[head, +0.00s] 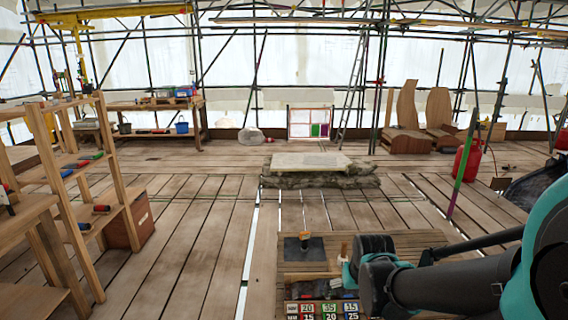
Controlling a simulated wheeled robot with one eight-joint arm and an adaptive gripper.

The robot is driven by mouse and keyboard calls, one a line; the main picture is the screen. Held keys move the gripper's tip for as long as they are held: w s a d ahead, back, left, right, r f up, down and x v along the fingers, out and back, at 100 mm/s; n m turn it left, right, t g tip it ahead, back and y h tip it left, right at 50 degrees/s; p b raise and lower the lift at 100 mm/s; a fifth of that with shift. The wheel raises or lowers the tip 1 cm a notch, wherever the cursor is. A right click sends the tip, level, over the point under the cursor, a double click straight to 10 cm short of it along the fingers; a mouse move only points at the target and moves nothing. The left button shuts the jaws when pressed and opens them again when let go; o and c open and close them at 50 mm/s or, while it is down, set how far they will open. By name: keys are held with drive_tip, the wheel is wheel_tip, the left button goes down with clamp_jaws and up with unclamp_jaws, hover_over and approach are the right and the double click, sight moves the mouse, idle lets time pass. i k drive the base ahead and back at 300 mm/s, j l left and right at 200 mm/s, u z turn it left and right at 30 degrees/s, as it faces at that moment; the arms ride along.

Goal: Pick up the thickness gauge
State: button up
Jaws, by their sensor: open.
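I cannot make out the thickness gauge for certain among the small items in the head view. A low wooden workbench (415,240) stands right in front of me. A dark square plate (291,250) lies on its left part, with a small orange and dark item (304,238) at it. A board with number cards (321,309) shows at the near edge, with small dark items (320,290) just behind it. My black and teal arm reaches in from the right and covers the bench's right part. My gripper does not show.
Wooden shelving (118,165) with several coloured-handled tools stands at the left. A stone slab (310,162) lies on the floor ahead. A loaded bench (155,106) is at the back left, and a red container (467,160) at the right. Plank floor is clear left of centre.

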sight(304, 235)
drive_tip(key=i+j, duration=0.1)
drive_tip(key=i, duration=0.85)
